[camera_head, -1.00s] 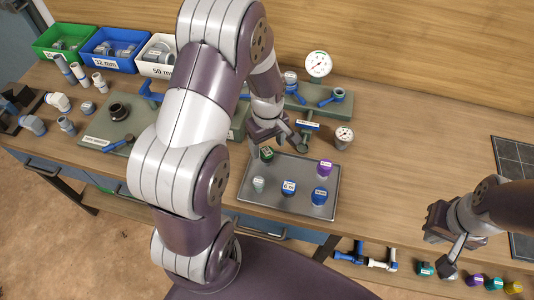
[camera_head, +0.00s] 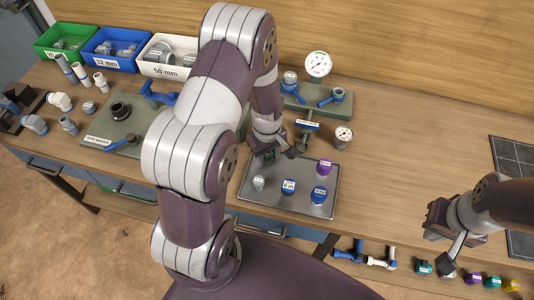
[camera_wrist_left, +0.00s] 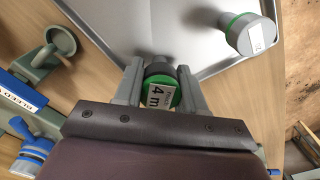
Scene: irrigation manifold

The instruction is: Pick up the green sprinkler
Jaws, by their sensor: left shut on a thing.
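The green sprinkler (camera_head: 268,156), a small green-topped piece with a "4 m" label, is at the back left of the grey metal tray (camera_head: 258,211). In the left wrist view the sprinkler (camera_wrist_left: 160,92) sits between the two fingers of my left gripper (camera_wrist_left: 158,84), which touch its sides. My left gripper (camera_head: 272,150) is shut on it, low over the tray. I cannot tell whether the sprinkler is lifted clear. My right gripper (camera_head: 446,238) is at the table's front edge on the right, far from the tray; its finger gap is unclear.
On the tray stand a grey sprinkler with a green ring (camera_wrist_left: 252,35), two blue ones (camera_head: 289,187) (camera_head: 319,195) and a purple one (camera_head: 324,167). A dial gauge (camera_head: 342,137) and a green manifold (camera_head: 342,107) stand behind. The table right of the tray is clear.

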